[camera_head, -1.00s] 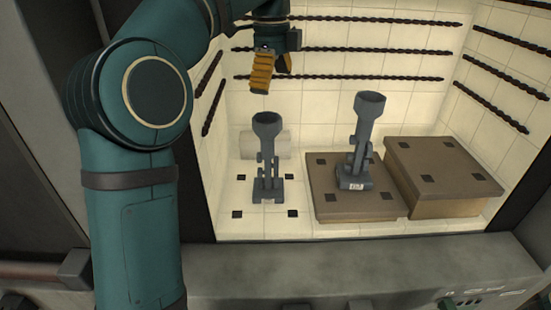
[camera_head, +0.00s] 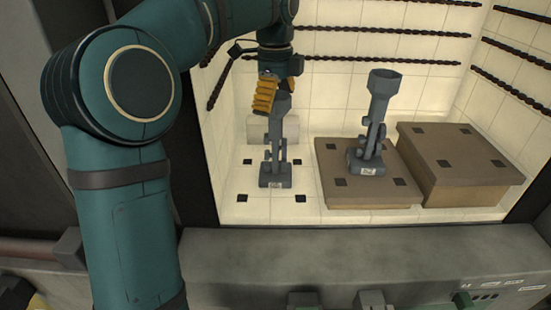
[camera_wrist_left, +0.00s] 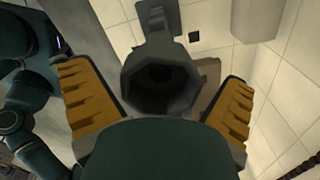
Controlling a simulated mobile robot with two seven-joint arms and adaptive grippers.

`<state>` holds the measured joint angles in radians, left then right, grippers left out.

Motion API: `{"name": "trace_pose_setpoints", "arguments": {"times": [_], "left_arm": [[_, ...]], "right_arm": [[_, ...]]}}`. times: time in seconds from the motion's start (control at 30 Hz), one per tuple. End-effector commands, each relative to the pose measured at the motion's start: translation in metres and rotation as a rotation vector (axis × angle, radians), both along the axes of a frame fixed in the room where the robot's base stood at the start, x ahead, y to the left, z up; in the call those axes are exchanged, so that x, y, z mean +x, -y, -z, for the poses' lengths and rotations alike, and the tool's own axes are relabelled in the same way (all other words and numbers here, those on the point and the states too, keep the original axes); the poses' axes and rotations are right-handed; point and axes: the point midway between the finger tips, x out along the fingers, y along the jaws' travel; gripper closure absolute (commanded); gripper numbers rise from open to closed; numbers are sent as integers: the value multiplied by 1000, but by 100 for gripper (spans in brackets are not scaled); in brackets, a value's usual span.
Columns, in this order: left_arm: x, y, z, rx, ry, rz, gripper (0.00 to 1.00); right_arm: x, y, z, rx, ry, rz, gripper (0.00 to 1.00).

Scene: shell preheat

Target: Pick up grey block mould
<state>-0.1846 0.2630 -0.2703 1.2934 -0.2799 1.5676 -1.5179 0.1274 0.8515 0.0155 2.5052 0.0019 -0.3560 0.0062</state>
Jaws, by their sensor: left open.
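A grey block mould (camera_head: 275,172) with a flared cup top and a square foot stands upright on the tiled chamber floor at the left. A second, similar grey mould (camera_head: 368,140) stands on the low brown slab to its right. My left gripper (camera_head: 266,95), with yellow ribbed fingers, is open at the cup of the left mould and partly covers it in the head view. In the left wrist view, the dark cup opening (camera_wrist_left: 160,82) lies between the two spread fingers of my left gripper (camera_wrist_left: 158,100). I cannot tell whether the fingers touch it. My right gripper is not in view.
The low brown slab (camera_head: 335,185) and a taller brown block (camera_head: 460,160) fill the chamber's right side. A pale block (camera_head: 258,128) stands behind the left mould. Dark twisted rods (camera_head: 380,58) line the walls. The chamber's grey front ledge (camera_head: 400,250) runs along the bottom.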

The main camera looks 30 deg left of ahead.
Motion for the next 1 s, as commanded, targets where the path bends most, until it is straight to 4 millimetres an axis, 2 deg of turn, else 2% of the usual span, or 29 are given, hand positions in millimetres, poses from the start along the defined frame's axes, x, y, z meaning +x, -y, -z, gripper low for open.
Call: {"name": "trace_pose_setpoints", "arguments": {"times": [0.1,0.33,0.37,0.4,0.57,0.6,1.0], "left_arm": [[0,1,10,-1,-1,1,0],[0,1,10,-1,1,1,0],[0,1,10,-1,1,1,4],[0,1,10,-1,1,0,18],[0,1,10,-1,1,0,74],[0,1,10,-1,1,0,77],[0,0,4,-1,3,0,77]], "right_arm": [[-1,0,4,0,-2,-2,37],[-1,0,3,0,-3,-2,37],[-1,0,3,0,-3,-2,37],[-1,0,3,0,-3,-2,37],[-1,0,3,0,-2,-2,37],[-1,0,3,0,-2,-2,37],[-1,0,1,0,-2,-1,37]]}}
